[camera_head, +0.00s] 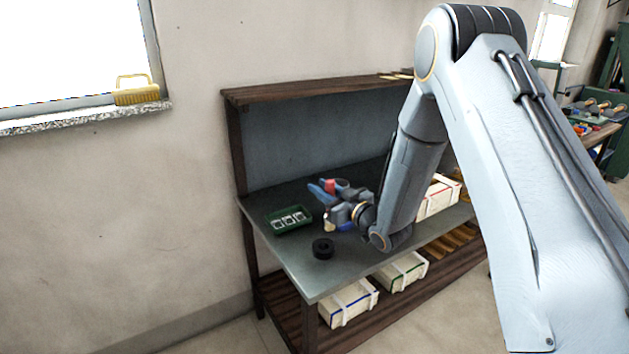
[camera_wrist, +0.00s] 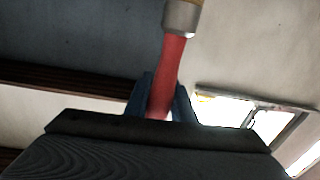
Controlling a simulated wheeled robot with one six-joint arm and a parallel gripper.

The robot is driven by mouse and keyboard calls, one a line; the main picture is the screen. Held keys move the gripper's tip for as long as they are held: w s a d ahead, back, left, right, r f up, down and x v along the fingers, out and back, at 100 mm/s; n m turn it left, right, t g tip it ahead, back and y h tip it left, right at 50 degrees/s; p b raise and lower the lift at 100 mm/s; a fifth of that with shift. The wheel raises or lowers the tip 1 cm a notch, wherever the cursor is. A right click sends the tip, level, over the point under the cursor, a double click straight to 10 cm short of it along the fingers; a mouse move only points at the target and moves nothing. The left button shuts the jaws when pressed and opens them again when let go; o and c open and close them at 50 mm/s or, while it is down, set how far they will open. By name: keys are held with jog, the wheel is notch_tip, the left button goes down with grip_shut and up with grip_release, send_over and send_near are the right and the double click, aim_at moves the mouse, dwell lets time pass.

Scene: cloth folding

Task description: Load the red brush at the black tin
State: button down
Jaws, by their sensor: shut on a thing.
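The red brush (camera_wrist: 170,72) is between the blue fingers of my gripper (camera_wrist: 162,99) in the wrist view. Its red handle shows, with a silver ferrule and the start of a tan part at the top edge; the rest is out of frame. In the head view my gripper (camera_head: 321,191) is over the bench, shut on the brush, behind and above the black tin. The brush is hard to make out there. The black tin (camera_head: 323,251) is a low, round, dark tin near the bench's front left edge. The gripper is apart from it.
A green tray (camera_head: 273,230) with small pale pieces stands on the metal bench (camera_head: 295,262), left of the tin. Small coloured items sit partly hidden behind my gripper. A white crate (camera_head: 438,197) stands at right. More crates (camera_head: 349,303) are on the lower shelf. The front left bench top is clear.

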jog(key=shift+n+g+y, duration=0.4)
jog(key=shift+s+a+f+b, duration=0.1)
jog(key=shift+a+f+b, duration=0.3)
jog(key=shift+f, duration=0.55)
jog(key=shift+w+a+f+b, duration=0.15)
jog(key=shift+f+b, duration=0.4)
jog(key=shift+f, duration=0.4)
jog(key=shift+s+a+f+b, duration=0.15)
jog(key=shift+a+f+b, duration=0.25)
jog(key=shift+f, duration=0.55)
jog(key=shift+d+f+b, duration=0.1)
jog(key=shift+f+b, duration=0.4)
jog(key=shift+f, duration=0.1)
jog(key=shift+r, duration=0.1)
notch_tip(320, 180, up, 7)
jog(key=p, duration=0.3)
jog(key=shift+p, duration=0.35)
dwell(0.6)
